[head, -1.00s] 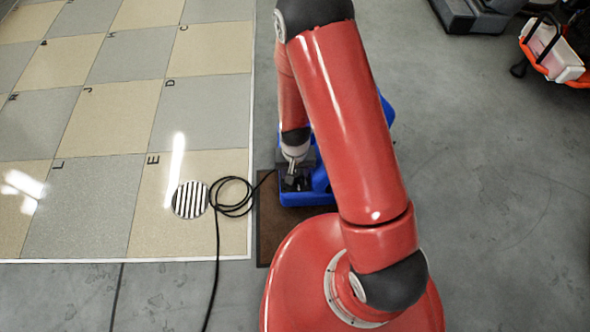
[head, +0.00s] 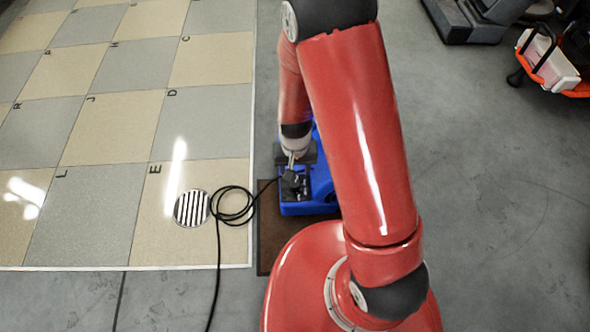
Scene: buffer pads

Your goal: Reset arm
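My arm is red with dark joints and reaches forward from my red base at the bottom of the head view. My gripper (head: 292,186) points down over the near left part of a blue object (head: 318,196). Its fingers are small and dark against dark parts there, so I cannot tell whether they are open, shut or touching anything. My arm hides much of the blue object.
The blue object stands on a brown mat (head: 268,245). A black cable (head: 217,265) runs from it, coils beside a striped round disc (head: 191,208) and goes down the picture. A lettered tile floor (head: 90,215) lies left. A white and orange object (head: 548,62) stands far right.

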